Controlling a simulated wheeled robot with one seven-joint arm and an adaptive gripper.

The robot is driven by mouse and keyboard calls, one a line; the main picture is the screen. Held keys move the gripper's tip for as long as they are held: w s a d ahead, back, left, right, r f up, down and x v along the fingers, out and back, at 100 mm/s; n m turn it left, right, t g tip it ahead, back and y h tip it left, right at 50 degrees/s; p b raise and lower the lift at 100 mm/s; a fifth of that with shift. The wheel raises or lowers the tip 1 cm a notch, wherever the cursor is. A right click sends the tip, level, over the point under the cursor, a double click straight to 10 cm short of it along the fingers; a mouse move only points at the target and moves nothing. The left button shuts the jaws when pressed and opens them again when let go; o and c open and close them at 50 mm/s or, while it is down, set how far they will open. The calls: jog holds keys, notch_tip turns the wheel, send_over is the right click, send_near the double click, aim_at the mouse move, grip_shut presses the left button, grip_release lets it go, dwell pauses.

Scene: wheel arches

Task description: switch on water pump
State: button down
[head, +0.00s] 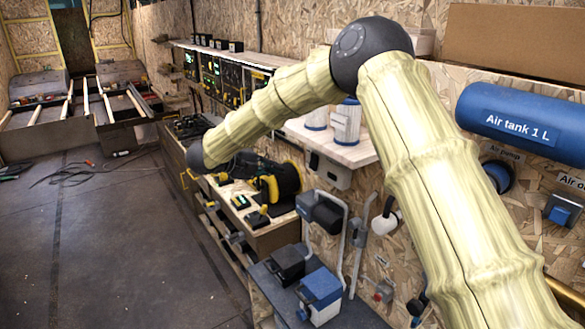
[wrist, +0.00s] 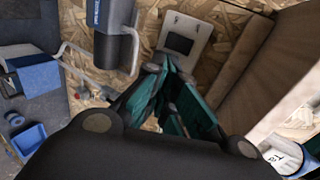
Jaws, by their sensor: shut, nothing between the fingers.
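My gripper (wrist: 162,66) shows in the wrist view with its teal fingers drawn together at the tips, shut and empty. Its tips are in front of the lower edge of a white switch plate (wrist: 198,32) with a dark rocker in its middle; I cannot tell whether they touch. A dark pump-like cylinder (wrist: 116,45) with a blue label is to the left of the plate. In the head view a white box (head: 328,172) under the shelf seems to be this plate, and the dark pump unit (head: 322,212) sits below it.
A grey pipe (wrist: 85,62) runs beside the pump in the wrist view. A wooden shelf (head: 350,154) with white-and-blue canisters juts from the wall. A blue air tank (head: 515,120) hangs at the right. Workbench tools and a cable reel (head: 280,183) stand beyond; floor at left is mostly clear.

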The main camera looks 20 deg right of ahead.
aim_at(315, 169)
jog(key=p+x, duration=0.2)
jog(key=x, duration=0.2)
jog(key=r+p+x, duration=0.1)
jog(key=p+x, duration=0.1)
jog(key=x, duration=0.2)
jog(key=p+x, duration=0.2)
jog(key=x, duration=0.3)
jog(key=shift+d+r, duration=0.1)
jog(key=shift+d, duration=0.3)
jog(key=shift+w+d, duration=0.1)
jog(key=shift+d, duration=0.05)
jog(key=shift+w+d+f+h+b, duration=0.15)
jog(key=shift+d+f+h+b, duration=0.25)
jog(key=shift+b, duration=0.65)
jog(key=shift+a+r, duration=0.1)
jog(key=shift+r, duration=0.2)
